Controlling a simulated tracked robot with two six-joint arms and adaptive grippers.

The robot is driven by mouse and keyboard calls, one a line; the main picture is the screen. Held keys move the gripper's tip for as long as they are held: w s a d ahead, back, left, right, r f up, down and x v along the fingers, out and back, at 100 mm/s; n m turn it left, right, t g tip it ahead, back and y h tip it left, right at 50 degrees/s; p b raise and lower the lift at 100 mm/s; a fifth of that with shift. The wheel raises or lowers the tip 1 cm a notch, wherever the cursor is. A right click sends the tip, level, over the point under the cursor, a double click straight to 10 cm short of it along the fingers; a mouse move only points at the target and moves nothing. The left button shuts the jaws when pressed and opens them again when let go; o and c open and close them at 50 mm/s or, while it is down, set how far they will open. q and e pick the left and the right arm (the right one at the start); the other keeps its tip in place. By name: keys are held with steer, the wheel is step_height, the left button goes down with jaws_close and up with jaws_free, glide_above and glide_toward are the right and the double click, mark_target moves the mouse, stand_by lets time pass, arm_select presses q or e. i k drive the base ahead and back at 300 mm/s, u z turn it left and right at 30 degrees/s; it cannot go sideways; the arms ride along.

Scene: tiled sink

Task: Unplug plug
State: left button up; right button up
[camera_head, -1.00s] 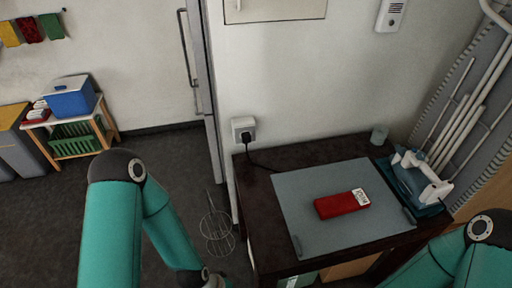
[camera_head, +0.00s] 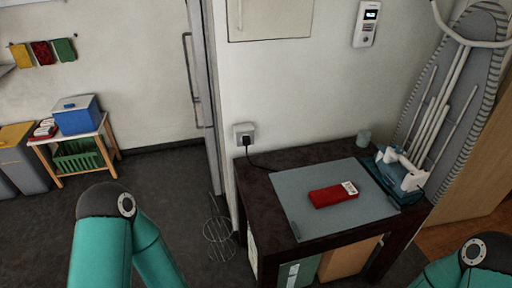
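A black plug (camera_head: 246,140) sits in the white wall socket (camera_head: 239,129), just above the left back corner of the dark table (camera_head: 262,219). A thin black cable (camera_head: 260,164) runs from the plug down onto the table top. My teal left arm comes in at the lower left and my teal right arm shows at the lower right corner. Both grippers lie outside the picture, below its bottom edge.
A red box (camera_head: 333,195) lies on a grey mat (camera_head: 296,222) on the table. An ironing board (camera_head: 480,70) leans behind. A wire rack (camera_head: 218,238) stands on the floor left of the table.

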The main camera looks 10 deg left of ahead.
mark_target(246, 140)
steer(key=u, duration=0.15)
steer(key=i, duration=0.9)
steer(key=z, duration=0.05)
